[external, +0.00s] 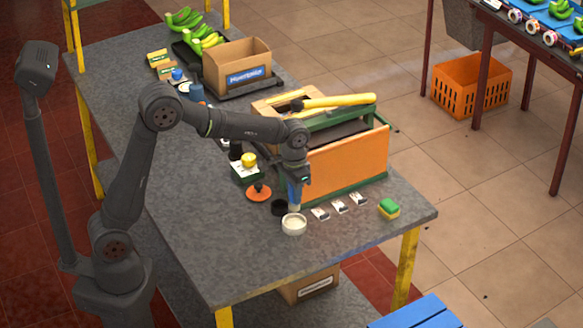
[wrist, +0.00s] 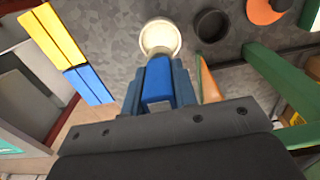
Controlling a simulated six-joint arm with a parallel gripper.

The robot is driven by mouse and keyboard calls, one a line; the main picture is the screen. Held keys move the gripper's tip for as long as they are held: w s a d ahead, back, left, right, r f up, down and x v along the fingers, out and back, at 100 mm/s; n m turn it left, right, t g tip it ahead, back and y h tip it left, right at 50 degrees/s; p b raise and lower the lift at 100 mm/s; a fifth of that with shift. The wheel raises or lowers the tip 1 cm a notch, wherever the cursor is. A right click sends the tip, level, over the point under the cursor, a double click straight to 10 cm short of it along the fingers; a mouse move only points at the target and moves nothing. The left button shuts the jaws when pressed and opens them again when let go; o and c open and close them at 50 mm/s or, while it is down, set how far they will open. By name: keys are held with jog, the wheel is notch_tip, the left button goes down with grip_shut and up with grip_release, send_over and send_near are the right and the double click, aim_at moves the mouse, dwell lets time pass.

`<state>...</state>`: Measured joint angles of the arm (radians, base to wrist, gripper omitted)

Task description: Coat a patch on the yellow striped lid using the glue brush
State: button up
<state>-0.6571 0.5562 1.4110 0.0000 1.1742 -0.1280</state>
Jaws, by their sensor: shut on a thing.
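My gripper (external: 295,190) points down over the front part of the grey table and is shut on the glue brush, whose blue handle (wrist: 157,82) shows between the jaws in the wrist view. The brush's lower end is over or in a small white cup (external: 293,226); I cannot tell whether it touches the contents. The cup also shows beyond the jaws in the wrist view (wrist: 160,37). A round yellow top (external: 249,160) stands left of my gripper, by a green and white item. It may be the lid; its stripes are too small to make out.
A black ring-shaped dish (external: 280,207) and an orange disc (external: 259,192) lie left of the cup. A large orange-sided box (external: 348,165) with a yellow bar on top stands close behind my gripper. Small silver pieces (external: 339,207) and a green-yellow sponge (external: 389,208) lie to the right.

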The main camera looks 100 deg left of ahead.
aim_at(294, 209)
jog(key=shift+f, duration=2.65)
jog(key=shift+f, duration=0.65)
jog(key=shift+r, duration=3.6)
